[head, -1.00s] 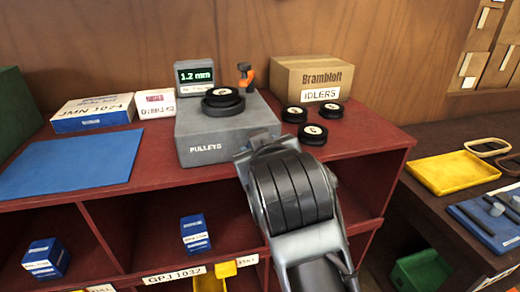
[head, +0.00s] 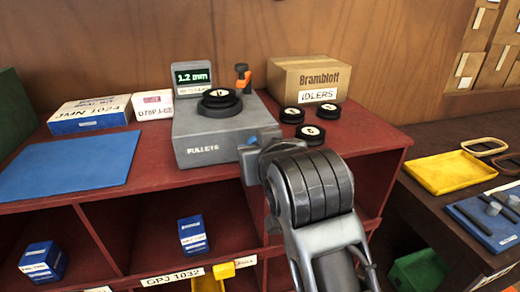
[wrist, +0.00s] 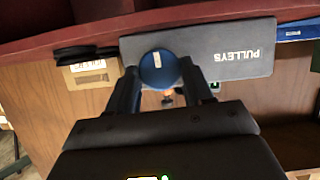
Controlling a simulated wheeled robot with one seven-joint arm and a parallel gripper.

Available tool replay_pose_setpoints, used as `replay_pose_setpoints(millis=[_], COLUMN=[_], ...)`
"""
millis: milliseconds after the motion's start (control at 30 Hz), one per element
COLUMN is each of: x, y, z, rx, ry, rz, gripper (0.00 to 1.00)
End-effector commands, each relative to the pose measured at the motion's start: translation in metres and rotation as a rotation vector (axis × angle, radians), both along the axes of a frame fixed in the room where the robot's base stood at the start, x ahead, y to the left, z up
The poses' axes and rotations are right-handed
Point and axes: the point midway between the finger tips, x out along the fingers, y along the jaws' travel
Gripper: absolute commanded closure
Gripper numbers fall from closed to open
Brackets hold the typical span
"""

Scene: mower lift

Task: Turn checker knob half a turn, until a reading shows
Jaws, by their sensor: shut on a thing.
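The grey checker box (head: 205,140), lettered PULLEYS, stands on the red bench top. Its blue knob (wrist: 160,70), with a white mark on its face, sits between the fingers of my gripper (wrist: 163,82) in the wrist view. My gripper is shut on the knob. In the head view, a bit of blue shows at the box's right front beside my gripper (head: 258,152); my arm hides most of it. A black pulley (head: 220,103) lies on top of the box. The display (head: 193,79) behind it reads 1.2 mm in green.
A cardboard IDLERS box (head: 305,78) stands at the back right, with three black idlers (head: 310,133) in front. A blue mat (head: 70,165) lies at left. An orange-and-black item (head: 243,77) stands behind the checker. Red shelves are below; a yellow tray (head: 450,172) is at right.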

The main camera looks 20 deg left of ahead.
Motion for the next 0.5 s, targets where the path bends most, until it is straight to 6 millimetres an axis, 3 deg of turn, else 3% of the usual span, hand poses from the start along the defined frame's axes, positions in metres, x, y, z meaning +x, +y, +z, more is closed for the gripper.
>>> replay_pose_setpoints(millis=[300,500], x=[0.0000,-0.0002], y=[-0.0005,-0.0002], z=[-0.0028,-0.0016], rx=[-0.004,-0.002], ry=[0.005,0.002], rz=[-0.001,0.000], gripper=[0.24,0.24])
